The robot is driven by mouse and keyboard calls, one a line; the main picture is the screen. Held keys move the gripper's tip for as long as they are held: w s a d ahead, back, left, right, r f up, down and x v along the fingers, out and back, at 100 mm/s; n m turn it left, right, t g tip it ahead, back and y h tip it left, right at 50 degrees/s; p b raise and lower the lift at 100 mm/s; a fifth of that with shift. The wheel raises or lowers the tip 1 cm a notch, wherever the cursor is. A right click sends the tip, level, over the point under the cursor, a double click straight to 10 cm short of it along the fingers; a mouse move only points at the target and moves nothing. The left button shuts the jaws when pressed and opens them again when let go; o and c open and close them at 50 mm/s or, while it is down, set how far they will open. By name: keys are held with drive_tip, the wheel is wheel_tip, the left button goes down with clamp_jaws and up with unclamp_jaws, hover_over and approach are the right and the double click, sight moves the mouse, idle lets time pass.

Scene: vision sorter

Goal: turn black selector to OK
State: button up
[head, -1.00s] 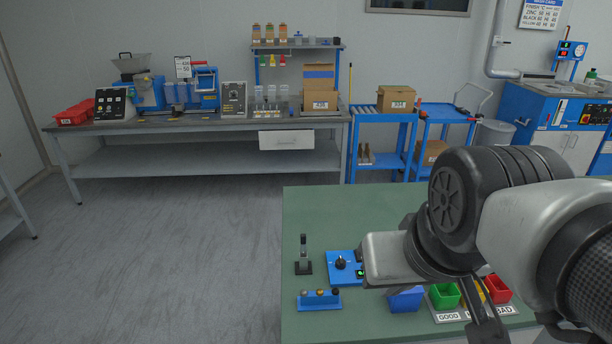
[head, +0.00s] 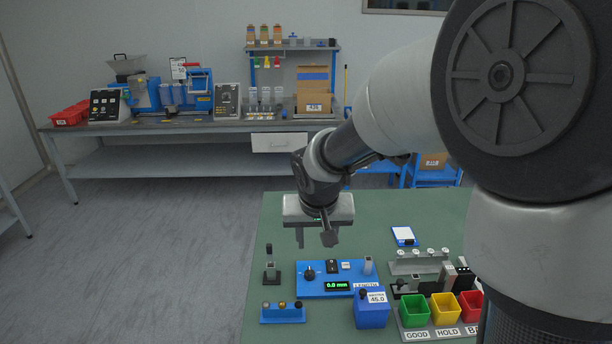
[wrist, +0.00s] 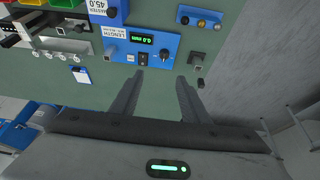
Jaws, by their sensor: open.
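A black round selector knob (head: 309,273) sits at the left of the blue length panel (head: 318,291) on the green table. It also shows in the wrist view (wrist: 166,57), just beyond the fingertips. The panel has a green display (head: 338,286) reading 0.0 mm and a black switch (head: 332,266) right of the knob. My gripper (head: 314,240) is open and empty, fingers pointing down, above and behind the panel. In the wrist view my gripper (wrist: 160,78) has its fingers apart and touches nothing. I cannot read any OK mark or the knob's pointer direction.
A black stand (head: 270,272) is left of the panel and a blue holder with small knobs (head: 283,314) is in front. A blue master box (head: 371,312) and green, yellow and red bins (head: 445,309) are to the right. The table behind the panel is clear.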

drive_tip(key=w+f, duration=0.1)
drive_tip(key=b, duration=0.2)
approach(310, 271)
drive_tip(key=x, duration=0.8)
drive_tip(key=shift+w+f, duration=0.1)
drive_tip(key=shift+f, duration=0.05)
drive_tip(key=c, duration=1)
